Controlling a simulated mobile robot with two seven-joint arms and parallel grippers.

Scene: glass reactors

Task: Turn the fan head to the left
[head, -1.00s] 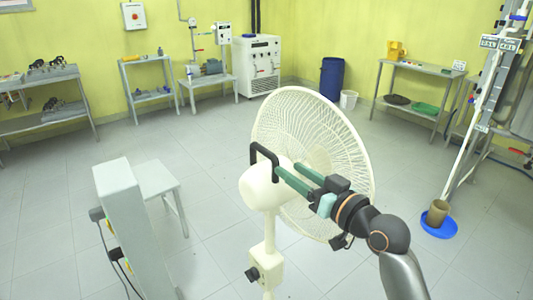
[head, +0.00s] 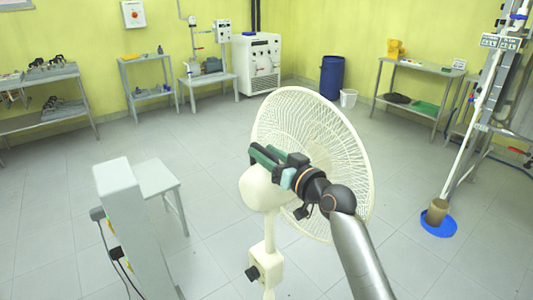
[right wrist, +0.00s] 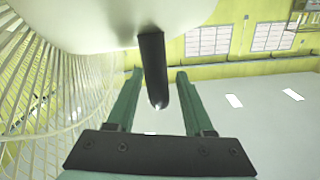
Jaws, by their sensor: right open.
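The cream pedestal fan stands in the middle of the head view, with its round motor housing (head: 260,190) toward me and its wire cage (head: 318,135) behind it. My right gripper (head: 260,155) is above the housing, its green fingers open and reaching left. In the right wrist view, a black handle (right wrist: 153,70) hangs from the pale housing (right wrist: 100,20) and lies between the two open fingers (right wrist: 158,76), with gaps on both sides. The gripper largely hides this handle in the head view. My left gripper is not in view.
The fan's pole with a control box (head: 267,265) stands below the housing. A grey upright cabinet (head: 125,215) with cables and a low grey table (head: 160,177) stand to the left. In the wrist view the wire cage (right wrist: 50,90) is close on the left. The floor around is mostly clear.

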